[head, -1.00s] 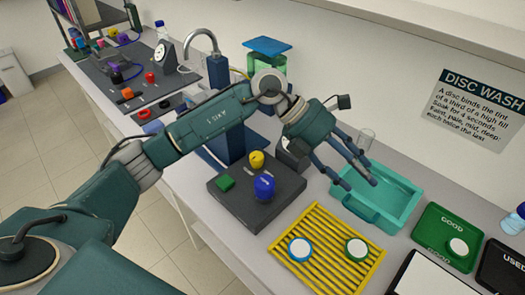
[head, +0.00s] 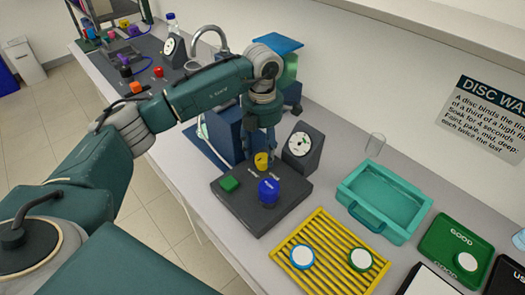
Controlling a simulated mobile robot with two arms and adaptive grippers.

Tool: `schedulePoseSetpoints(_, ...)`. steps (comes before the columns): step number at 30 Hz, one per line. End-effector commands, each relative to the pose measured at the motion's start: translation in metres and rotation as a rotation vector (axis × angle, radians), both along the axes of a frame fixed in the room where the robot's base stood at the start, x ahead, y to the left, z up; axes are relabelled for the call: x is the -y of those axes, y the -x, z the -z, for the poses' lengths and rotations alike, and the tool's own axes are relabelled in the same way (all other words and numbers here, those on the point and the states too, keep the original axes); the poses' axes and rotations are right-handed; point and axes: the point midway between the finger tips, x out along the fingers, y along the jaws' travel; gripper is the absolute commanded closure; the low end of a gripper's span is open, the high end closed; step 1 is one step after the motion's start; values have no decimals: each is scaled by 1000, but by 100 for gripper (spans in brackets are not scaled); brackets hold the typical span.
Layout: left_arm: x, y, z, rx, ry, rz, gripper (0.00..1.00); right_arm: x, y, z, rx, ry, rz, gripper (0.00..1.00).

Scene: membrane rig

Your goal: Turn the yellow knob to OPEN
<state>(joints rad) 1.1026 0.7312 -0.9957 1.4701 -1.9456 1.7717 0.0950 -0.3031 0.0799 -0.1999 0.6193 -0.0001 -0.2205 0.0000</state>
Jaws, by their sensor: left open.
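The yellow knob (head: 262,160) stands at the back of a dark control block (head: 245,214) on the bench. A green button (head: 229,184) and a blue knob (head: 268,191) are on the same block. My left gripper (head: 260,158) points down at the yellow knob, with its fingers just above or around it. The left gripper is open; whether it touches the knob I cannot tell. The fingers hide part of the knob, and I cannot read its setting. My right gripper is out of view.
A dial gauge (head: 301,146) stands right behind the block. A yellow rack (head: 325,262) with two discs, a teal tray (head: 384,200) and a green GOOD tray (head: 455,245) lie to the right.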

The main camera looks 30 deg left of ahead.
Motion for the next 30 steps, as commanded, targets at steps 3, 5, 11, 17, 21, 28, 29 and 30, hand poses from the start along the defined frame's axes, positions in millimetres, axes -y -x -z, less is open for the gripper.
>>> schedulePoseSetpoints(3, 0, 0, 13, -2, 1, 0, 48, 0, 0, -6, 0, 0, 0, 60)
schedulePoseSetpoints(5, 0, 0, 18, -1, 2, 0, 48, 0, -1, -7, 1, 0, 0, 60)
schedulePoseSetpoints(11, 1, 0, 23, 1, 2, 0, 48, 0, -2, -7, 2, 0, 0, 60)
schedulePoseSetpoints(17, 1, 0, 23, 1, 2, 0, 58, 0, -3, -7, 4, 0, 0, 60)
schedulePoseSetpoints(21, 1, 0, 23, 1, 2, 1, 86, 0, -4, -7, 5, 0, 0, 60)
schedulePoseSetpoints(28, 1, -1, 23, 2, 2, -4, 93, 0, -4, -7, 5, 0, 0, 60)
schedulePoseSetpoints(29, 1, -1, 23, 2, 2, -7, 93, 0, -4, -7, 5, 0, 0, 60)
schedulePoseSetpoints(30, 1, -1, 23, 2, 2, -14, 93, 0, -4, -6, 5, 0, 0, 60)
